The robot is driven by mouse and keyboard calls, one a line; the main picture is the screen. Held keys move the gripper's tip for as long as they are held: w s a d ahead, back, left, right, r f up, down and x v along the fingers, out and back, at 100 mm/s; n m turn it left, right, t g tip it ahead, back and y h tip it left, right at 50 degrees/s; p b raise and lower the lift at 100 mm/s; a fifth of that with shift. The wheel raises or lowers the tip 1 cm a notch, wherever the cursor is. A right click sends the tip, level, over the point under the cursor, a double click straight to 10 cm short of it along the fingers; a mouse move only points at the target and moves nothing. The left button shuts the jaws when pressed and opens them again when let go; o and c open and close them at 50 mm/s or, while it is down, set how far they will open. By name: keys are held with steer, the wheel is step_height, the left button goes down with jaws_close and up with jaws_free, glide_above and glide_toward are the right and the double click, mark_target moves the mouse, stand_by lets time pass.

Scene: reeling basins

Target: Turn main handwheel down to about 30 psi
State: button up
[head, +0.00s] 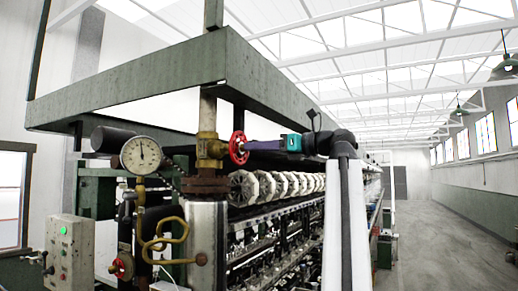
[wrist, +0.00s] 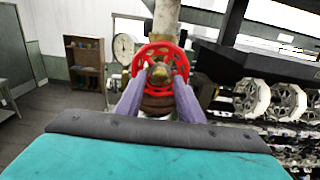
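The main handwheel (head: 238,147) is red and spoked, on a brass valve (head: 209,149) on the vertical pipe. In the wrist view the handwheel (wrist: 158,48) faces me, with the brass hub in its middle. My gripper (head: 251,146) comes at it from the right in the head view. Its two purple fingers (wrist: 160,66) are spread apart, with their tips at the left and right sides of the rim. I cannot tell whether they touch it. The round white pressure gauge (head: 141,155) has its needle near upright; its numbers are too small to read. The gauge (wrist: 124,48) also shows behind the wheel.
A smaller red handwheel (head: 122,266) sits low at the left, near a control box (head: 72,252) with buttons. A curled brass pipe (head: 165,236) is below the gauge. White reels (head: 265,186) line the machine under a green overhead beam (head: 140,85). The right aisle (head: 440,235) is clear.

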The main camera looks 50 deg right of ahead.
mark_target(242, 148)
steer(key=p+x, duration=0.1)
steer(key=x, duration=0.2)
stand_by(0.4)
steer(key=c, duration=0.9)
steer(key=shift+o, duration=0.2)
steer(key=shift+m+p, duration=0.4)
steer(key=shift+m, duration=2.7)
steer(key=o, duration=0.9)
steer(key=shift+c, duration=0.2)
